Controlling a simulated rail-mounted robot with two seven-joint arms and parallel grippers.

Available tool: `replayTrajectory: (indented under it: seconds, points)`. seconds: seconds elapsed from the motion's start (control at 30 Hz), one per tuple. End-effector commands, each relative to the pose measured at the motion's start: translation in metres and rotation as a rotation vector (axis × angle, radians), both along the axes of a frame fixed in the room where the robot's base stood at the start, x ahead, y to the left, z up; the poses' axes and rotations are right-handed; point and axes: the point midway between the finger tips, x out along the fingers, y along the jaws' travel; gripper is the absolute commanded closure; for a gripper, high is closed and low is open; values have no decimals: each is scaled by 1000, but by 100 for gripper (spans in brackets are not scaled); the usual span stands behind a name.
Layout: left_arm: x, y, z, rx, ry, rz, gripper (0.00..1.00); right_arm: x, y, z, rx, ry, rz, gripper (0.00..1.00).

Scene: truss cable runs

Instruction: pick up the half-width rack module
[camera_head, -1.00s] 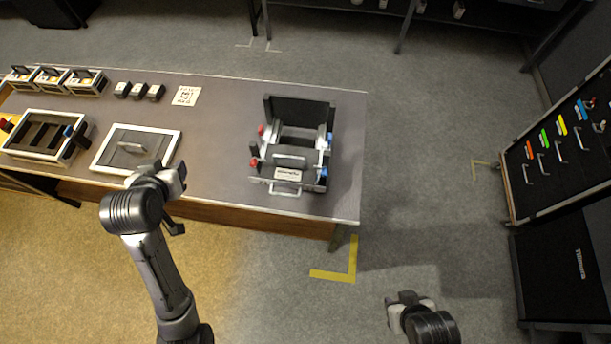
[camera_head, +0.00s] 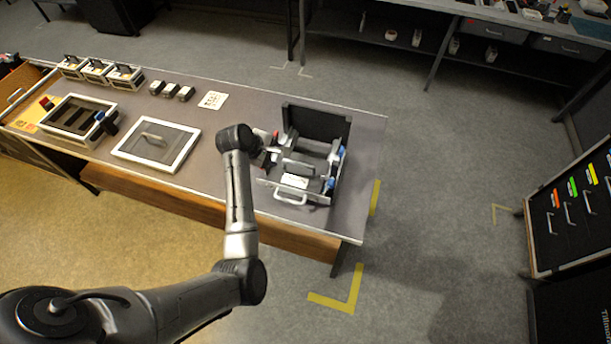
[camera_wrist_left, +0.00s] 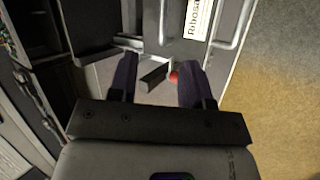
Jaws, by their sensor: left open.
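An open dark rack case (camera_head: 317,122) stands near the right end of the table, with a raised back panel, blue latches and a pale front handle (camera_head: 290,199). Grey parts sit inside it; I cannot tell for sure which is the half-width rack module. My left gripper (camera_head: 272,150) is at the left side of the case, and my wrist partly hides that side. In the left wrist view its two dark fingers (camera_wrist_left: 158,80) are apart, with a grey block and a red latch (camera_wrist_left: 173,77) showing between or beyond them. My right gripper is out of view.
Left of the case lie a framed lid (camera_head: 156,146) with a handle and a compartment tray (camera_head: 75,121). Several small handled boxes, dark cubes (camera_head: 171,90) and a white card (camera_head: 213,100) are at the back.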

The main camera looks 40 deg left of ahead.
Motion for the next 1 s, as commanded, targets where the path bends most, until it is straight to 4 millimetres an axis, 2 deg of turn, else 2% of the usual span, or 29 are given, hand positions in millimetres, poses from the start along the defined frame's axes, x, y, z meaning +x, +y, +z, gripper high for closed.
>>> replayTrajectory:
  seconds: [0.17, 0.6, 1.0]
  points:
    - [2, -1, -4, -55, 17, 74, 55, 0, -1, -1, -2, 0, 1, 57]
    - [41, -12, -58, -61, 19, 84, 55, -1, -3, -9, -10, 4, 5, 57]
    - [55, -19, -80, -61, 20, 83, 55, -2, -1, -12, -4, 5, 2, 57]
